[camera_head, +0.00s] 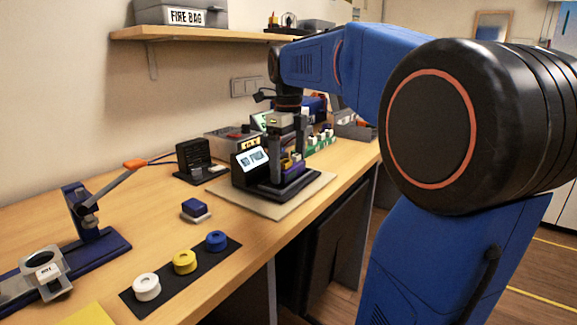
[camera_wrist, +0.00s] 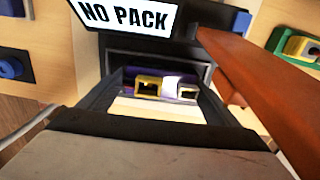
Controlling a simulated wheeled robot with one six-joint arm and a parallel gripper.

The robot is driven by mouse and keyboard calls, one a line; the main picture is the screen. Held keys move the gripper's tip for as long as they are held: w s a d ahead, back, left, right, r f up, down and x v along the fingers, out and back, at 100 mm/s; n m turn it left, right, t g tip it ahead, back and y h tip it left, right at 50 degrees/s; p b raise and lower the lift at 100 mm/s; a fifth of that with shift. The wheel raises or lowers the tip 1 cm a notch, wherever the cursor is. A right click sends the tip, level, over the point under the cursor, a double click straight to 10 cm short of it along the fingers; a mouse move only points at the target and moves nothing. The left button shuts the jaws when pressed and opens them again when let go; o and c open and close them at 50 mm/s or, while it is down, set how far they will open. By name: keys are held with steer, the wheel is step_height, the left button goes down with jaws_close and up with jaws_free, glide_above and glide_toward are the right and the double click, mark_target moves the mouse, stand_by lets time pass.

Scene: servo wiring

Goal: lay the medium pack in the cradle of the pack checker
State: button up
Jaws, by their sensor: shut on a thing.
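The pack checker (camera_head: 243,178) stands on a pale mat on the bench, its tilted screen lit. In the wrist view, its screen (camera_wrist: 125,14) reads NO PACK. My gripper (camera_head: 289,166) points down over the checker's cradle and is shut on a purple pack (camera_head: 291,168). In the wrist view, the pack's yellow connector (camera_wrist: 149,86) and white connector (camera_wrist: 188,92) face me, between the fingers. The pack is low, at the cradle (camera_head: 306,180). Its underside is hidden, so I cannot tell whether it touches the cradle floor.
A small blue block (camera_head: 194,206) lies on the bench left of the checker. White, yellow and blue rolls (camera_head: 184,262) sit on a black strip in front. A dark stand (camera_head: 193,158) and a green rack (camera_head: 322,140) are nearby. A shelf (camera_head: 215,34) hangs above.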

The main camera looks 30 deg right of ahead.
steer(key=shift+f, duration=0.15)
steer(key=o, duration=1.1)
steer(key=shift+o, duration=0.2)
step_height(320, 180, up, 12)
